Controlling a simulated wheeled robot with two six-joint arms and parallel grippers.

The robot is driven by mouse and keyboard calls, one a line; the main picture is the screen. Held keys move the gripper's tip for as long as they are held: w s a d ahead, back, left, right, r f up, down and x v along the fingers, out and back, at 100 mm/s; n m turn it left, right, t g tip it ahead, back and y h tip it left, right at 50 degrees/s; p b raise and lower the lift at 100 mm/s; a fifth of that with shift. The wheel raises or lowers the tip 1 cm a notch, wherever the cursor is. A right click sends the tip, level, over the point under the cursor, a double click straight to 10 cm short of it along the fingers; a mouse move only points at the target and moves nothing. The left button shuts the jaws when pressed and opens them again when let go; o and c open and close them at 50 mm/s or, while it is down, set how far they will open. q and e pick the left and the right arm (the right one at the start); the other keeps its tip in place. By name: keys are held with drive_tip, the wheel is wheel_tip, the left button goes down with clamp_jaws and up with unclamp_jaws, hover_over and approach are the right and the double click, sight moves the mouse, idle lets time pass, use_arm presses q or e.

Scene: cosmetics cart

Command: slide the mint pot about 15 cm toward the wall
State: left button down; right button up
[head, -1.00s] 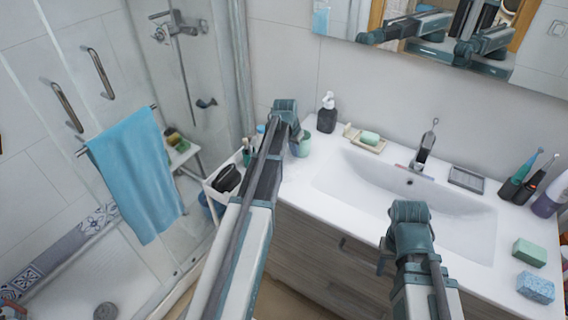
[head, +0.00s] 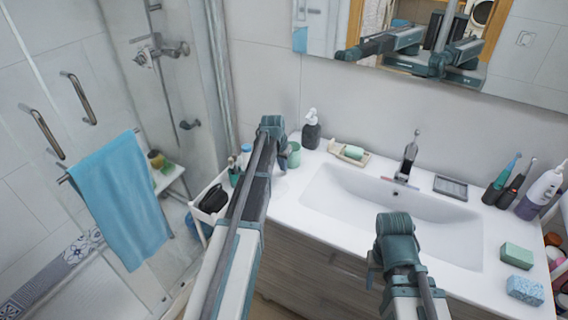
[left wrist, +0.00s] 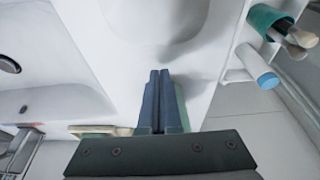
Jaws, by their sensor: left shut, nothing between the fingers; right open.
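The mint pot (head: 293,155) stands on the white counter at its left end, near the wall, beside my left gripper. My left arm partly covers it in the head view. My left gripper (head: 271,130) is shut and empty, low over the counter's left end. In the left wrist view its closed fingers (left wrist: 160,90) point at the white counter. A mint strip of the pot (left wrist: 183,106) shows just right of the fingers, mostly hidden behind them; I cannot tell whether they touch it. My right gripper (head: 385,258) is open and empty, in front of the basin.
A black soap dispenser (head: 311,130) and a soap dish (head: 344,160) stand along the wall, right of the pot. The basin (head: 385,205) lies further right. A white cart (head: 200,212) with containers stands left of the counter.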

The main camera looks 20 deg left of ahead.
use_arm(q)
drive_tip(key=shift+s, duration=1.05)
drive_tip(key=p+v, duration=0.9)
drive_tip(key=v, duration=0.1)
drive_tip(key=shift+w+p, duration=0.15)
drive_tip(key=shift+p, duration=0.2)
drive_tip(key=shift+a, duration=0.1)
drive_tip(key=s+d+f+m+g+b, duration=0.1)
drive_tip(key=s+d+f+b, duration=0.1)
drive_tip(key=s+d, duration=1.1)
drive_tip(key=s+d+f+m+g+y+b, duration=0.1)
drive_tip(key=s+d+f+g, duration=0.1)
drive_tip(key=s+d, duration=1.1)
drive_tip(key=shift+d+f+m+g+b, duration=0.2)
drive_tip(key=shift+d+m+g+b, duration=0.15)
drive_tip(key=shift+d, duration=0.7)
